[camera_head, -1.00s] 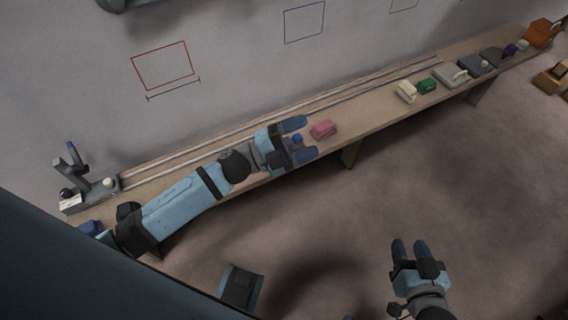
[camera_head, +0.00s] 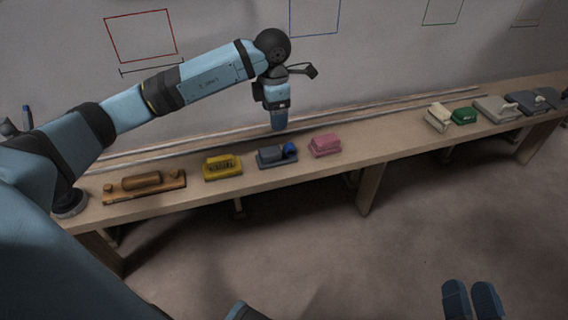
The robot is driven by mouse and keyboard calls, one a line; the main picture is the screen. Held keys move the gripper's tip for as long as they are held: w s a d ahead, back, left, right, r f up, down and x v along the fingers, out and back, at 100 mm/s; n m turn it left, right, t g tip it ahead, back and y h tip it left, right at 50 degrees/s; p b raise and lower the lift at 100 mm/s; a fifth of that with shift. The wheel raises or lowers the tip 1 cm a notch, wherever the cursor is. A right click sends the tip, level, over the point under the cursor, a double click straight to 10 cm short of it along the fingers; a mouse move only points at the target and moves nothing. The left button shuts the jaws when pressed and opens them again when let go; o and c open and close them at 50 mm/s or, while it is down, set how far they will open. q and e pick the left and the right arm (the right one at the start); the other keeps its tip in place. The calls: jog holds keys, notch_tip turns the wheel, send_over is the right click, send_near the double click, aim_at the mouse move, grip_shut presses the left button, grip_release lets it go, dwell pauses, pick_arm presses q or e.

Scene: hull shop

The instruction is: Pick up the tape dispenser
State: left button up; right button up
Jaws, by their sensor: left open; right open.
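I cannot tell for certain which object is the tape dispenser. A dark grey block with a blue round part (camera_head: 268,158) sits on the long wooden bench (camera_head: 330,172), between a yellow block and a pink block. A grey piece with a pale part on top (camera_head: 492,109) stands further right on the bench. My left gripper (camera_head: 278,127) points down above the bench, just behind the dark grey block and apart from it. Its fingers overlap edge-on; it is open and empty. My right gripper (camera_head: 471,300) is open and empty over the floor at bottom right.
A wooden plane-like piece (camera_head: 144,182), the yellow block (camera_head: 222,166) and the pink block (camera_head: 325,146) stand along the bench. Cream (camera_head: 439,117) and green (camera_head: 464,115) pieces are further right. Rails run along the back.

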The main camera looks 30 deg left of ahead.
aim_at(274, 149)
pick_arm(q)
notch_tip(274, 149, down, 8)
jog(key=shift+a+f+b, duration=0.1)
jog(key=shift+b, duration=1.05)
jog(key=shift+f+b, duration=0.35)
jog(key=shift+f, duration=0.1)
jog(key=f, duration=0.1)
jog(key=f+b, duration=0.2)
jog(key=shift+a+f, duration=0.25)
jog(key=shift+f, duration=0.15)
jog(key=shift+w+f, duration=0.1)
jog(key=shift+f, duration=0.2)
jog(key=shift+r, duration=0.1)
pick_arm(e)
notch_tip(274, 149, down, 6)
jog(key=n+g, duration=0.1)
jog(key=g, duration=0.1)
jog(key=shift+w, duration=0.35)
pick_arm(q)
jog(key=c, duration=1.1)
jog(key=shift+o, duration=0.2)
